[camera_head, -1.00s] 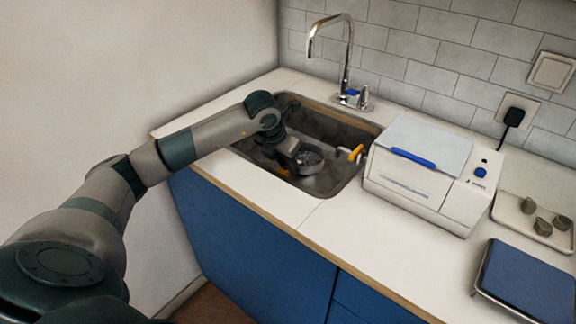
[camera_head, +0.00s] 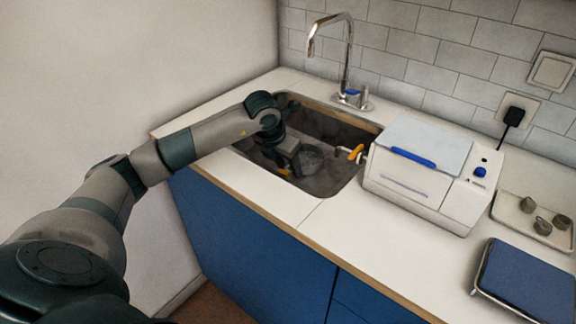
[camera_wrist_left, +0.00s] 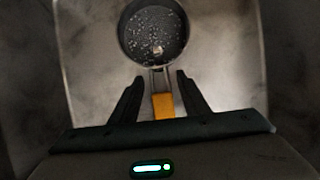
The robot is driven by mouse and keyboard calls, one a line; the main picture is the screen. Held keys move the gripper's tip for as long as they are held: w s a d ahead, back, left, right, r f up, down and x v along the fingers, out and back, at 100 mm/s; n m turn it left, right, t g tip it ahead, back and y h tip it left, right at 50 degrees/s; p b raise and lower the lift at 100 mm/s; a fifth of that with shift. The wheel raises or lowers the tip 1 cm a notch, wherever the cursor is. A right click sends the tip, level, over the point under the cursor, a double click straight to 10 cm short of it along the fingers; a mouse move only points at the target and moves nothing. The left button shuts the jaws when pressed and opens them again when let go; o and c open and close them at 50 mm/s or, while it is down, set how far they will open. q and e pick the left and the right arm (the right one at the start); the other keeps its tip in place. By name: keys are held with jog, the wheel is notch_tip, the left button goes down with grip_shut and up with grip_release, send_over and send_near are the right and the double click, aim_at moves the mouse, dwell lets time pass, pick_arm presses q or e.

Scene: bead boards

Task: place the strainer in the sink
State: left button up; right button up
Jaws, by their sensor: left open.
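The strainer (camera_head: 313,158), a round dark mesh bowl with a metal rim, lies inside the sink (camera_head: 345,135), apparently on its floor. In the left wrist view the strainer (camera_wrist_left: 156,32) is at the top, and its orange handle grip (camera_wrist_left: 163,105) points back toward me. My left gripper (camera_wrist_left: 161,78) is open, with one finger on each side of the handle and visible gaps between. In the head view the left gripper (camera_head: 290,153) reaches down into the sink, beside the bowl, and partly hides it. My right gripper is not in view.
A chrome faucet (camera_head: 346,55) stands behind the sink. A tray with small weights (camera_head: 510,212) and a blue-topped plate (camera_head: 530,280) are farther right. The front counter is clear.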

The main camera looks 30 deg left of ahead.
pick_arm(q)
jog(key=shift+s+r, duration=0.15)
jog(key=shift+r, duration=0.3)
jog(key=b+v, duration=0.1)
jog(key=v, duration=1)
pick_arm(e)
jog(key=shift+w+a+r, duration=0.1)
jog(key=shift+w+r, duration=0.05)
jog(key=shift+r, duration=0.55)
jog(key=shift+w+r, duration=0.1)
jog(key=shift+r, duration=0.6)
